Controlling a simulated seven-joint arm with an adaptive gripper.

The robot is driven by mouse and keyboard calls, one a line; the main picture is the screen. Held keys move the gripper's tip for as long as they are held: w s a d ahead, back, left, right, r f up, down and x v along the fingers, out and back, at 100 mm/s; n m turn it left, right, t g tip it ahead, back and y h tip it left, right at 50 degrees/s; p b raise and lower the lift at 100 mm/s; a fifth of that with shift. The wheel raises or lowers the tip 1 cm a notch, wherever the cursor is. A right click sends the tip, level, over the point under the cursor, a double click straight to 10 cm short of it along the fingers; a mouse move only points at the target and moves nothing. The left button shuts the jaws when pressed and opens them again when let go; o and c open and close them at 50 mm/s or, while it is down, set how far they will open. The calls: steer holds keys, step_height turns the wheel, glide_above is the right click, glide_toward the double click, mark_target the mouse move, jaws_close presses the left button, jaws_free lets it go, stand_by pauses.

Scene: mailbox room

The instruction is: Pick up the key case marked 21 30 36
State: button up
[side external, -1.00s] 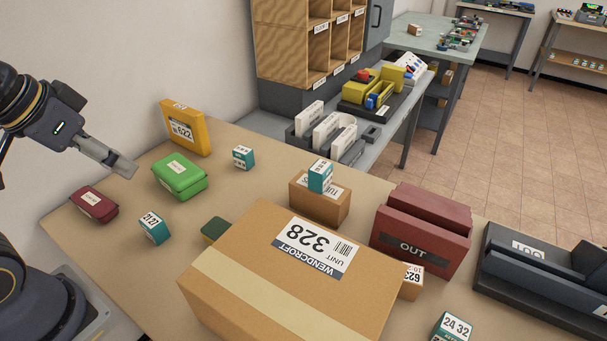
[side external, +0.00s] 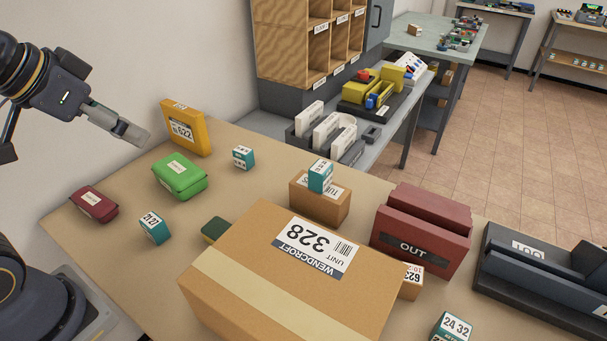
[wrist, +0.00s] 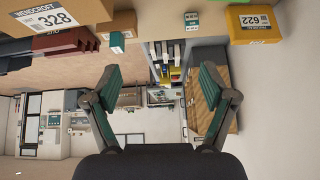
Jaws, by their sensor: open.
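I cannot read the marking 21 30 36 on any item. Small teal boxes with numbered white labels stand on the table: one reading 21 27 (side external: 155,228), one beside the yellow case (side external: 243,157), one on a small carton (side external: 320,176), and one reading 24 32 (side external: 452,328). A maroon case (side external: 94,204), a green case (side external: 180,177) and a partly hidden dark green item (side external: 215,229) also lie there; their labels are unreadable or hidden. My gripper (side external: 141,137) is above the table's left side, apart from everything. In the wrist view my gripper (wrist: 159,75) is open and empty.
A large carton marked 328 (side external: 280,280) fills the front middle. A yellow case marked 622 (side external: 185,128) stands at the back left. A red OUT tray (side external: 425,225) and a dark tray (side external: 530,275) stand at the right. A small carton (side external: 332,209) stands behind the large one.

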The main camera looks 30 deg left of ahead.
steer(key=w+r, duration=0.3)
steer(key=w, duration=0.5)
steer(key=n+g, duration=0.1)
steer(key=g, duration=0.2)
glide_above(242, 150)
steer(key=s, duration=0.5)
step_height(242, 150, down, 21)
steer(key=x, duration=0.9)
steer(key=shift+w+d+f, duration=0.2)
steer(key=shift+d, duration=0.05)
steer(key=shift+w+a+x, duration=0.1)
steer(key=shift+a+x, duration=0.05)
steer(key=shift+x, duration=1.35)
steer(key=shift+w+a+x, duration=0.1)
steer(key=shift+x, duration=1.45)
steer(key=shift+r, duration=0.15)
steer(key=c, duration=1.3)
